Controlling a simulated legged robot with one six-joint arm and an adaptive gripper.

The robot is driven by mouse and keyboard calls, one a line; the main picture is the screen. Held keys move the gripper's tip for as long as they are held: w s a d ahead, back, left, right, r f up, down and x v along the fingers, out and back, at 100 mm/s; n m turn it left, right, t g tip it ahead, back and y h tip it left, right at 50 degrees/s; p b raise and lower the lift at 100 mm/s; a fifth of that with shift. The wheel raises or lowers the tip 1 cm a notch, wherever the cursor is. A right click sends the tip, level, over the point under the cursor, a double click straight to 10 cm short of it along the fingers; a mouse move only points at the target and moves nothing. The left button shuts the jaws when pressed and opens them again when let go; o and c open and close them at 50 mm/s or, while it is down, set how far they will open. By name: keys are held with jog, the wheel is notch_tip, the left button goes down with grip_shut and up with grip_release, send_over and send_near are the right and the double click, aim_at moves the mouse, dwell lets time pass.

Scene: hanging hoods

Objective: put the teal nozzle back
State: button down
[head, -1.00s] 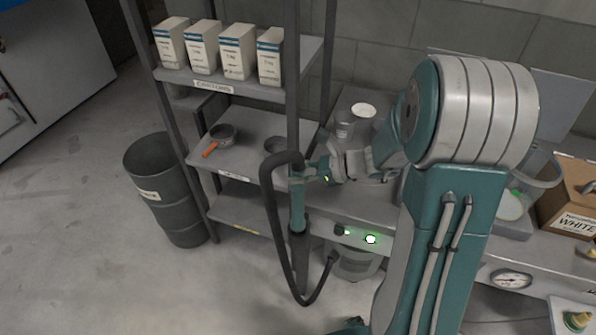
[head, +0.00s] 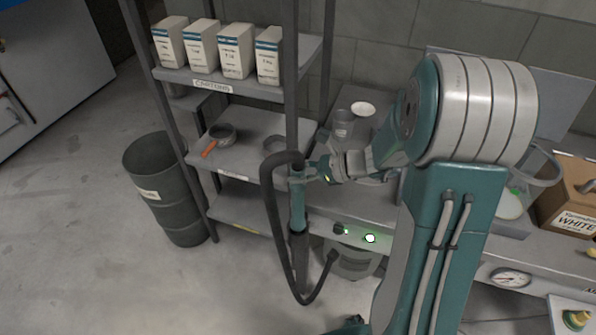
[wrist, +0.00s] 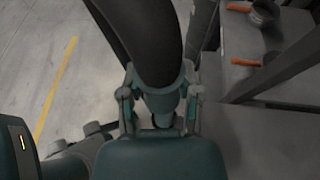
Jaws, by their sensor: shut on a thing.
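The teal nozzle (head: 298,207) hangs upright at the front of the shelf rack, with a black hose (head: 268,215) looping from its top down to a unit with a green-lit panel. My gripper (head: 313,172) is shut on the nozzle near its top, reaching in from the right. In the wrist view my gripper (wrist: 160,100) has a finger on each side of the nozzle's collar, and the thick black hose (wrist: 150,40) rises away from it. The nozzle's lower end goes into a dark sleeve or holder (head: 298,246); how deeply it sits there I cannot tell.
The shelf rack (head: 215,82) holds several cartons (head: 236,51) on top and an orange-handled pan (head: 222,135) below. A dark drum (head: 165,190) stands at its left. The bench at the right carries a cardboard box (head: 570,203). The floor at front left is clear.

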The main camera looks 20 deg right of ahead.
aim_at(299, 197)
jog(key=shift+f, duration=4.65)
jog(key=shift+c, duration=1)
grip_release()
jog(key=v, duration=1.2)
